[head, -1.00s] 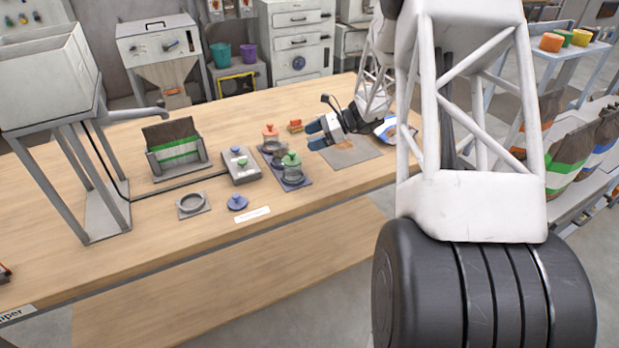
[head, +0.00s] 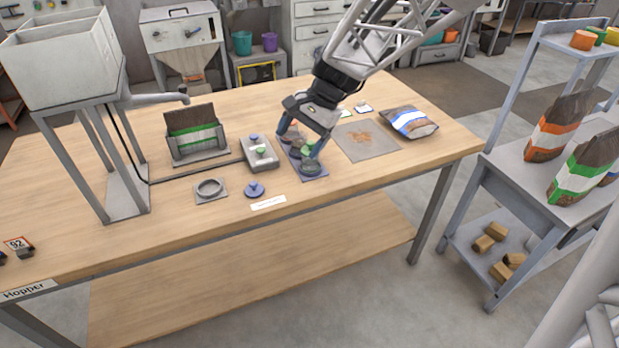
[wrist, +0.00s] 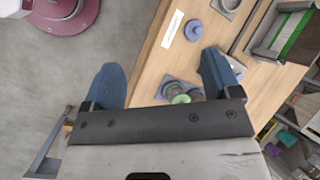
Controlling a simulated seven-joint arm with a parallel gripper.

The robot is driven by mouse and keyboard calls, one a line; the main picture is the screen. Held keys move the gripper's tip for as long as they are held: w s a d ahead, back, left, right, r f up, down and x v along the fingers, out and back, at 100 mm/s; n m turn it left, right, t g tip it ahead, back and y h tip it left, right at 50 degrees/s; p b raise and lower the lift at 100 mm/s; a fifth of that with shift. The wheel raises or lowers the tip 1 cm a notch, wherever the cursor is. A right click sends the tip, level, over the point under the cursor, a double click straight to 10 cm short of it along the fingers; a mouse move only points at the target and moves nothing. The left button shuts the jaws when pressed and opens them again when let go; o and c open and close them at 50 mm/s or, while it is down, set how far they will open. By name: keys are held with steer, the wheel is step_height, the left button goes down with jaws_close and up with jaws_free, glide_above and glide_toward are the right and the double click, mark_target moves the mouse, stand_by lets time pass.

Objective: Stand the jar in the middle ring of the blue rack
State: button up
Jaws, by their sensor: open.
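The blue rack (head: 322,177) stands on the bench, partly hidden by my gripper. A greyish jar (head: 311,167) shows at its near end, and a green lid (head: 307,149) shows just behind. Another dark round shape is at the far part of the rack, mostly covered; I cannot tell which ring it is in. In the wrist view the green lid (wrist: 180,98) and the rack (wrist: 168,84) show between the fingers, partly hidden by the gripper body.
A grey box (head: 260,154) with blue and green knobs stands left of the rack. A blue lid (head: 254,189) and a ring on a square plate (head: 210,188) lie at front left. A mat (head: 367,140) and a bag (head: 410,122) lie right.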

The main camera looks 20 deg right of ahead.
steer(key=s+a+r+n+t+h, duration=0.1)
steer(key=s+n, duration=0.4)
steer(key=s, duration=0.5)
steer(key=s+a+r+n+t+h, duration=0.1)
steer(key=s+n+h, duration=0.4)
steer(key=s, duration=0.6)
steer(key=shift+a+r, duration=0.6)
steer(key=shift+a, duration=0.5)
